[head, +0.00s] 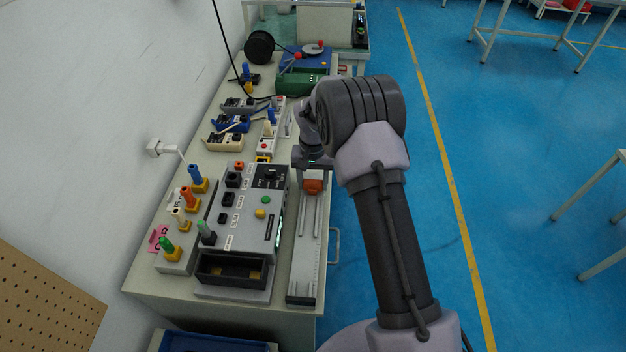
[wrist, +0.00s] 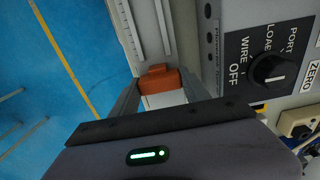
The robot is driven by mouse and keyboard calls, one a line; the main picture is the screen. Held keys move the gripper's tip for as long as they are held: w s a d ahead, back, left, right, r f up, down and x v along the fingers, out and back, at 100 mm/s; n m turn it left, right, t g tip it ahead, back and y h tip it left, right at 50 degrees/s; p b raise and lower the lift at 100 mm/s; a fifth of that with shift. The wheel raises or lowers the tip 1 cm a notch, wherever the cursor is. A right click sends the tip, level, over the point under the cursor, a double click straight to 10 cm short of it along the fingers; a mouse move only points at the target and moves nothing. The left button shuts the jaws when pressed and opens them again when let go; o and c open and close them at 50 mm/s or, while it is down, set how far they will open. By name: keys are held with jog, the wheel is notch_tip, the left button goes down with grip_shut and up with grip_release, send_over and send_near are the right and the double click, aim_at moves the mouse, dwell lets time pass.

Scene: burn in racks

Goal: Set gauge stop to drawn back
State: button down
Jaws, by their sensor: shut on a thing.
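The gauge stop appears to be the orange block (head: 313,186) on a long pale rail gauge (head: 306,262) along the right edge of the bench. The block also shows in the wrist view (wrist: 162,82), between my fingertips. My gripper (head: 313,170) is at the far end of the visible rail, its jaws shut on the orange block. In the wrist view my gripper (wrist: 160,92) has one finger on each side of the block. The rail's long slots run away from the block. My arm hides part of the rail's far end in the head view.
A grey test box (head: 243,215) with buttons and a black dial (wrist: 270,71) stands close beside the rail. Colored-handled tools in a holder (head: 174,262) stand left of it. Several small devices and a green box (head: 300,84) lie farther back. Blue floor is open right of the bench.

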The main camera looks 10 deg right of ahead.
aim_at(313, 182)
jog(key=c, duration=0.5)
grip_release()
notch_tip(313, 182, up, 18)
jog(key=p, duration=0.5)
jog(key=shift+f, duration=0.25)
